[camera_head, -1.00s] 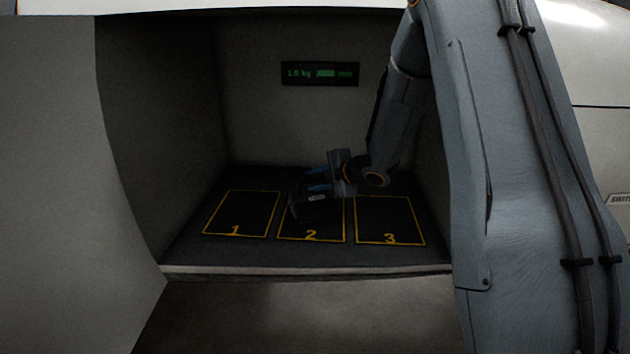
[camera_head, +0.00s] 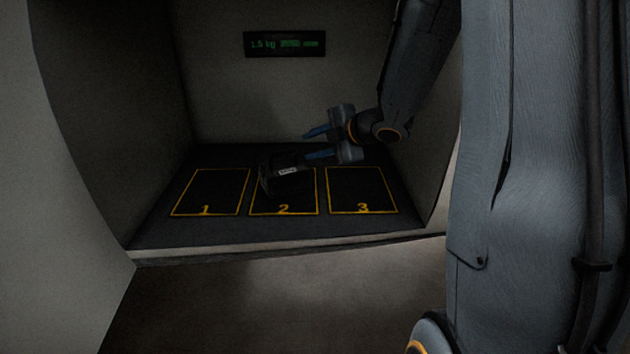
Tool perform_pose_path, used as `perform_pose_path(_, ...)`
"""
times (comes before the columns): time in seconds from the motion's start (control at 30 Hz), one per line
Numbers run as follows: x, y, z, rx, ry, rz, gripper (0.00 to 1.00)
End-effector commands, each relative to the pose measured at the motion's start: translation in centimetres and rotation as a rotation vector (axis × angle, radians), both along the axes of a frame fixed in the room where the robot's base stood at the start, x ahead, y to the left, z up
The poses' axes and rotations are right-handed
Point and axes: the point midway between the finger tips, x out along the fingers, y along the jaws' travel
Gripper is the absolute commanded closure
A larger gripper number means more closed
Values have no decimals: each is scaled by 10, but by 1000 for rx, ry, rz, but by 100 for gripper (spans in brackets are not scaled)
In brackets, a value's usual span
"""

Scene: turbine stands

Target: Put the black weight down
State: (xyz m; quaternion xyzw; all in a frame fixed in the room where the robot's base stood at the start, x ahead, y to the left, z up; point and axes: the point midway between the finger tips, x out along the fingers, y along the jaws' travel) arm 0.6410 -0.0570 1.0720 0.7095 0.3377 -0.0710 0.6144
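The black weight (camera_head: 287,178), with a small light label, rests on the square marked 2 (camera_head: 283,214), leaning a little over its left edge. My gripper (camera_head: 318,143) is up and to the right of the weight, its two blue fingers spread apart with nothing between them. The lower finger comes close to the weight's upper right; I cannot tell whether they touch.
The weight stands in a recessed bay with a dark floor (camera_head: 240,229). The squares marked 1 (camera_head: 210,190) and 3 (camera_head: 361,190) are empty. A display (camera_head: 285,44) on the back wall shows green text, about 1.5 kg. Side walls close in the bay.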

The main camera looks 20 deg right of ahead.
Motion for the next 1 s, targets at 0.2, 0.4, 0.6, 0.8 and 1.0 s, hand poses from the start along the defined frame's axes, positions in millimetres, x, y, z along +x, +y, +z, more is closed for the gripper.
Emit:
perform_pose_path(0.2,-30,-11,-18,146,231,-478,67)
perform_pose_path(0.4,-130,-1,-56,361,567,-1027,67)
perform_pose_path(0.6,-232,38,-79,507,859,-1408,67)
perform_pose_path(0.8,-271,57,-83,551,977,-1542,67)
perform_pose_path(1.0,-272,58,-83,553,981,-1547,67)
